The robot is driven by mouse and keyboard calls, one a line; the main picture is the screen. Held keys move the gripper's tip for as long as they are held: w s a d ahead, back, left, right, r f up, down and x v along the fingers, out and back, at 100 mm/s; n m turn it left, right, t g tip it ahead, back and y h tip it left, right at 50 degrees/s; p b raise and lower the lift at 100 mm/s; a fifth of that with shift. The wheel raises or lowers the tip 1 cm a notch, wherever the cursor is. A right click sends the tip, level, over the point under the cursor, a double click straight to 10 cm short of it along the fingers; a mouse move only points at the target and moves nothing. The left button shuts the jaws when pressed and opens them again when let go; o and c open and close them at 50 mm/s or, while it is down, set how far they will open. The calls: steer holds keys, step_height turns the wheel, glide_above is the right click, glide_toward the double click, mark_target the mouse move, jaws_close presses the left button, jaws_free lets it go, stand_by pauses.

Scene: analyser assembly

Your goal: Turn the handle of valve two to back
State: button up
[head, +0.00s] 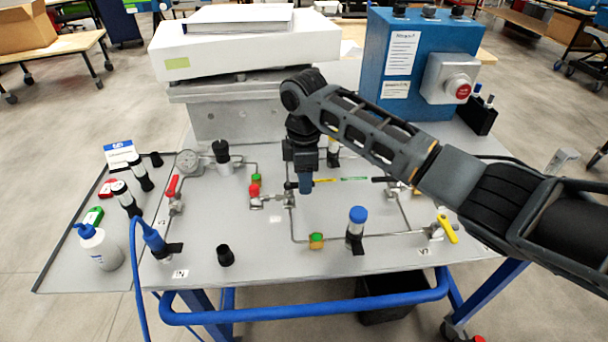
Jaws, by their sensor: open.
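My gripper (304,186) points down over the middle of the panel and is open. A small valve (289,201) with a short dark handle sits just under and left of it; the gripper partly hides this valve, and I cannot tell whether they touch. A small white label (275,219) lies below that valve, too small to read, so I cannot confirm which valve is number two. Other valves show a red handle (172,187) at the left, a black handle (384,180) at the right and a yellow handle (447,228) at the far right.
The grey panel (262,262) carries thin pipes, a gauge (188,162) and a blue-capped bottle (356,229). A blue box with a red button (462,91) and a white instrument (250,49) stand behind. A squeeze bottle (100,248) stands at the left. The panel's front strip is mostly clear.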

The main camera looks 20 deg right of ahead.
jaws_close()
stand_by(0.3)
steer(key=shift+w+n, duration=0.1)
steer(key=shift+n, duration=0.2)
steer(key=n, duration=0.2)
steer(key=w+n, duration=0.1)
steer(key=shift+w+n+b, duration=0.1)
steer(key=shift+n+b, duration=0.25)
steer(key=shift+n, duration=0.05)
steer(key=n, duration=0.2)
steer(key=w+n+b, duration=0.1)
steer(key=n, duration=0.1)
steer(key=shift+w+a, duration=0.15)
steer(key=shift+w, duration=0.05)
steer(key=n, duration=0.3)
steer(key=w+a+n+b, duration=0.1)
steer(key=n, duration=0.1)
steer(key=shift+w+a+n+b, duration=0.2)
steer(key=shift+a+n+b, duration=0.1)
steer(key=shift+n, duration=0.85)
steer(key=shift+w+a+n+b, duration=0.2)
steer(key=shift+a+n+b, duration=0.05)
steer(key=shift+n, duration=0.9)
